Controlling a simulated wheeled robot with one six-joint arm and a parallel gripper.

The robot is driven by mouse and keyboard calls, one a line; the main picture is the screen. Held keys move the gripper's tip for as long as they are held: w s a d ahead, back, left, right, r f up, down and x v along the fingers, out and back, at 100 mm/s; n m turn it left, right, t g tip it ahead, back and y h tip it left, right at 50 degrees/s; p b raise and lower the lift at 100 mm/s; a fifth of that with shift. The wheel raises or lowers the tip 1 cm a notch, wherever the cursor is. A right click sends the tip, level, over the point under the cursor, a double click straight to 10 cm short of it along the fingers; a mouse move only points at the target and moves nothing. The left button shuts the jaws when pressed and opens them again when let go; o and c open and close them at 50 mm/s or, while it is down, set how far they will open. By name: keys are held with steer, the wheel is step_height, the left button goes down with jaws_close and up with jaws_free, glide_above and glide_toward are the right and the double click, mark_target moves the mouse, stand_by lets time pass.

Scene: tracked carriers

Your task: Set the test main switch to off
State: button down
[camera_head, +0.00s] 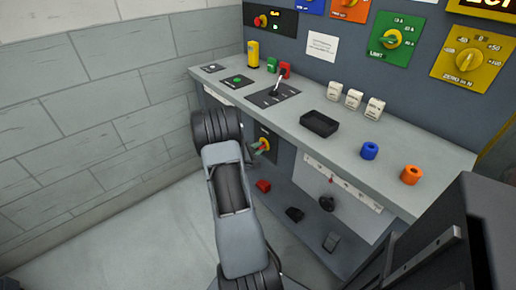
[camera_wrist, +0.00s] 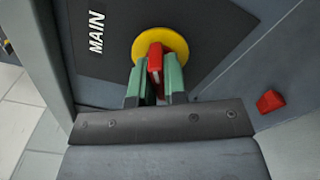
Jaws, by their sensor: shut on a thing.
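The main switch is a red handle (camera_wrist: 155,56) on a round yellow disc (camera_wrist: 178,46), set in a dark panel lettered MAIN. In the wrist view the handle's bar points roughly up and down the picture. My gripper (camera_wrist: 155,78) has its green fingers on both sides of the handle and is shut on it. In the head view my gripper (camera_head: 258,148) is at the yellow disc (camera_head: 266,142) on the bench's front, below the bench top. My gripper hides part of the switch there. No on or off lettering is readable.
The bench top (camera_head: 345,165) above carries a black tray (camera_head: 319,124), a lever panel (camera_head: 272,96), white blocks and blue and orange rings.

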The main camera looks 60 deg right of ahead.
steer(key=n+p, duration=0.2)
steer(key=n, duration=0.4)
steer(key=shift+n, duration=0.3)
steer(key=shift+n+p, duration=0.85)
steer(key=shift+n, duration=1.45)
steer(key=shift+f, duration=0.1)
steer(key=c, duration=1.2)
jaws_free()
steer(key=shift+o, duration=0.2)
steer(key=shift+a, duration=0.1)
steer(key=v, duration=1.3)
steer(key=shift+a+p, duration=0.3)
steer(key=shift+w, duration=0.15)
